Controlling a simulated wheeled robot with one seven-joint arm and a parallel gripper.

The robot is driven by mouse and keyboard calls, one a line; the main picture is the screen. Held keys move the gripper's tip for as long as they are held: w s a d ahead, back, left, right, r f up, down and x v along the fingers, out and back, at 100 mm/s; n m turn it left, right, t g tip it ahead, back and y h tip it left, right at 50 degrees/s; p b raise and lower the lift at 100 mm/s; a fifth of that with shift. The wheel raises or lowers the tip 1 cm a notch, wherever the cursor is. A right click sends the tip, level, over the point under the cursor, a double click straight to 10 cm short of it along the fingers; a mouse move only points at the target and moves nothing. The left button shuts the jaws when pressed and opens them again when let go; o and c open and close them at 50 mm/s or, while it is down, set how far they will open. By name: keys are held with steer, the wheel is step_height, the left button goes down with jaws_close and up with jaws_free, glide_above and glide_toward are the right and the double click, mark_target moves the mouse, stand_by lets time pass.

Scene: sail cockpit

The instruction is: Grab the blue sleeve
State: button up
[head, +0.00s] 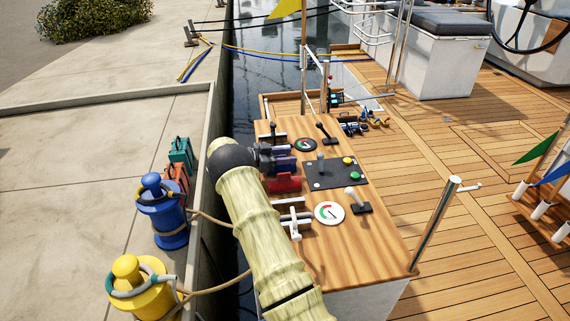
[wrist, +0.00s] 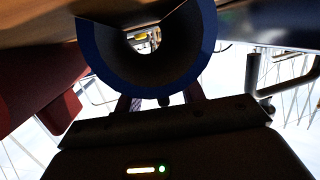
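The blue sleeve (wrist: 97,58) fills the upper middle of the wrist view as a thick dark-blue ring, its grey bore facing the camera. In the head view a dark blue-purple sleeve (head: 285,164) sits at the left edge of the wooden console. My gripper (wrist: 163,101) is right at the sleeve in the wrist view. Its two fingers reach up to the ring's lower edge, and their tips are hidden behind it. I cannot tell whether they press on it.
A red sleeve-like part (head: 284,184) sits just nearer on the same edge; a red shape (wrist: 45,110) is close on the left in the wrist view. The console (head: 285,255) carries levers, gauges and a black button panel (head: 335,172).

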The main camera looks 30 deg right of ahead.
steer(key=shift+c, duration=0.2)
jaws_close()
step_height(320, 180, up, 10)
steer(key=p, duration=0.2)
steer(key=shift+p, duration=0.35)
stand_by(0.5)
